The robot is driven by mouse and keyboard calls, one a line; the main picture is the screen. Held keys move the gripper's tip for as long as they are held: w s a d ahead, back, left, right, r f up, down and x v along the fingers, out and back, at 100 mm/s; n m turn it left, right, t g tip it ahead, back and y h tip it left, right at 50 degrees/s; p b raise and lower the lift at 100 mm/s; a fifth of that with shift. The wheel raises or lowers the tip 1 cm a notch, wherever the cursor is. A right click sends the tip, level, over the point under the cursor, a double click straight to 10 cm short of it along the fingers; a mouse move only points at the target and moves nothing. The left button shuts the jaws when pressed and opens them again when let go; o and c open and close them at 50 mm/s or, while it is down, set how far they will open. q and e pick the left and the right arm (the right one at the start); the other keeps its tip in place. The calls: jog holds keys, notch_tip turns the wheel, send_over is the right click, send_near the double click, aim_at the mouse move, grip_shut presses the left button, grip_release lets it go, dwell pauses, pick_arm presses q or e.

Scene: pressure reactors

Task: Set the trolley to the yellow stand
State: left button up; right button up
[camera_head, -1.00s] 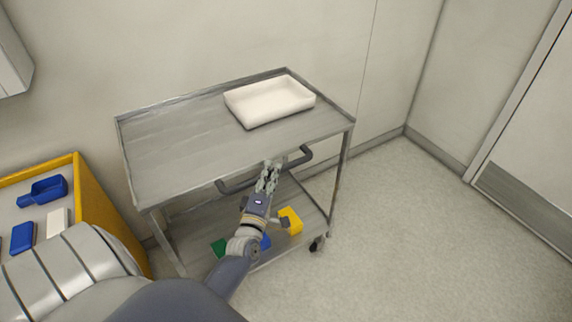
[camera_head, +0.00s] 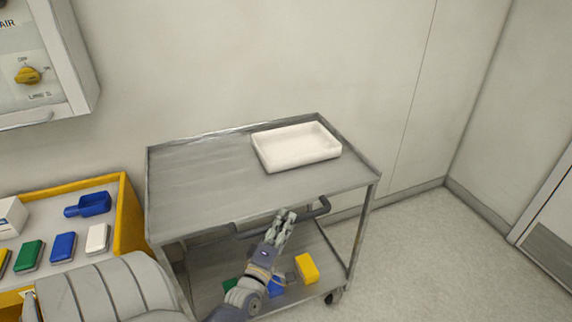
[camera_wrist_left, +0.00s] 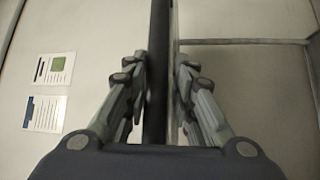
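The grey metal trolley (camera_head: 205,185) stands along the wall, just right of the yellow stand (camera_head: 130,215), with a narrow gap between their top edges. A white tray (camera_head: 296,150) sits on its top shelf at the right. My left gripper (camera_head: 286,215) is at the dark handle (camera_head: 321,208) on the trolley's near side. In the left wrist view the handle bar (camera_wrist_left: 158,100) runs between the fingers of my left gripper (camera_wrist_left: 161,75), which are closed in on both sides of it. My right gripper is not in view.
The stand's top holds a blue scoop (camera_head: 90,205) and several coloured blocks. The trolley's lower shelf carries a yellow block (camera_head: 307,268), with blue and green ones partly hidden by my arm. A wall cabinet (camera_head: 40,65) hangs upper left. Floor (camera_head: 420,260) is clear at right.

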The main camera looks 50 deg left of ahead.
pick_arm(q)
jog(key=shift+o, duration=0.4)
jog(key=shift+s+r, duration=0.1)
jog(key=shift+s, duration=0.05)
jog(key=v, duration=1.2)
